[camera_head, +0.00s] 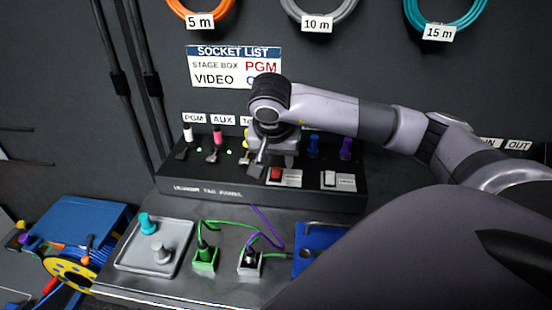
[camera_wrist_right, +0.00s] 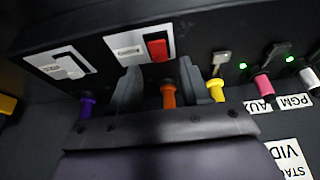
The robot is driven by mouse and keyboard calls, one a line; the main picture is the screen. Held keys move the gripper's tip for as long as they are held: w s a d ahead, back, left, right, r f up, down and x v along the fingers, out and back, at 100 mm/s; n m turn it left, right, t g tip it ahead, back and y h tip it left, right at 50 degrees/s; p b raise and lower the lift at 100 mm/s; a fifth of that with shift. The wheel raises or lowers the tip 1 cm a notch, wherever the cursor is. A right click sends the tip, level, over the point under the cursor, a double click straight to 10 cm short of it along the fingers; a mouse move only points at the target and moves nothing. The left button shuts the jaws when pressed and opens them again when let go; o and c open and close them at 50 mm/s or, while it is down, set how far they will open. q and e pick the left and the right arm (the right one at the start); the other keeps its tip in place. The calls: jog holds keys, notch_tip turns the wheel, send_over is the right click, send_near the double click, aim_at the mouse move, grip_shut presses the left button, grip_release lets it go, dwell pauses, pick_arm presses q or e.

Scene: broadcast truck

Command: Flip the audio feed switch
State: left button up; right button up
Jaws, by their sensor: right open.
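A black panel (camera_head: 190,188) carries a red rocker switch (camera_head: 277,174) and a white rocker switch (camera_head: 330,178), each with a small label too small to read. I cannot tell from the labels which is the audio feed switch. My right gripper (camera_head: 263,157) is over the panel, just behind and left of the red switch. In the wrist view, the open fingers (camera_wrist_right: 158,72) point toward the panel. The red switch (camera_wrist_right: 158,48) shows beyond and between them, and the white switch (camera_wrist_right: 68,63) lies to their left. An orange plug (camera_wrist_right: 168,95) also shows between the fingers. My left gripper is out of view.
Pink (camera_head: 217,137), yellow (camera_wrist_right: 216,90), blue (camera_head: 314,146) and purple (camera_head: 346,148) plugs stand along the panel's back. A grey tray (camera_head: 132,258), a green socket box (camera_head: 205,259) and loose cables (camera_head: 262,222) lie in front. A socket list (camera_head: 222,68) hangs behind.

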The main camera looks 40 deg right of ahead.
jog(key=shift+x, duration=1.05)
grip_shut()
jog(key=shift+s+a+f+t+h+b, duration=0.1)
jog(key=shift+a+f+t+h+b, duration=0.3)
jog(key=shift+b, duration=0.8)
jog(key=shift+s+r+t+h+b, duration=0.15)
jog(key=shift+t+h+b, duration=0.35)
jog(key=shift+h+b, duration=0.3)
jog(key=shift+r+t+b, duration=0.1)
jog(key=shift+t+b, duration=0.2)
jog(key=shift+b, duration=0.15)
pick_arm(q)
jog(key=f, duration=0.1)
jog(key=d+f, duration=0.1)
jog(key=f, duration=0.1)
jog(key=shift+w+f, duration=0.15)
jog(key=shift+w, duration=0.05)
pick_arm(e)
jog(key=shift+r, duration=0.1)
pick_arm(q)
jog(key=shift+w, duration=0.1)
pick_arm(e)
grip_release()
